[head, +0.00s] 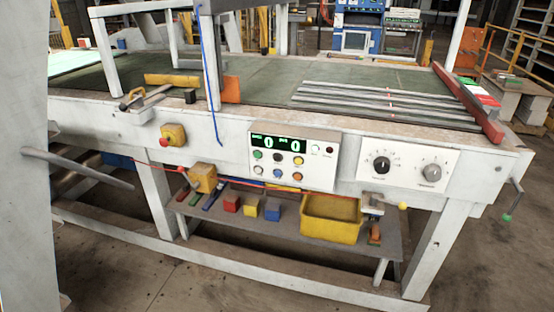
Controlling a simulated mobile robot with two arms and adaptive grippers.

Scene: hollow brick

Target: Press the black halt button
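A white control panel (246,162) is set in the front beam of a long workbench. It has a dark display with green digits and two rows of coloured round buttons under it. A small black button (277,157) sits in the upper row, between a green button (257,155) and a yellow button (298,160). Its label is too small to read, and I cannot tell if it is pressed. Nothing covers the panel. Neither of my grippers shows in the head view.
A dial panel (407,166) is to the right. A yellow box with a red button (172,136) is to the left. A blue cable (206,60) hangs left of the control panel. A yellow bin (331,229) and coloured blocks stand on the lower shelf. Floor in front is clear.

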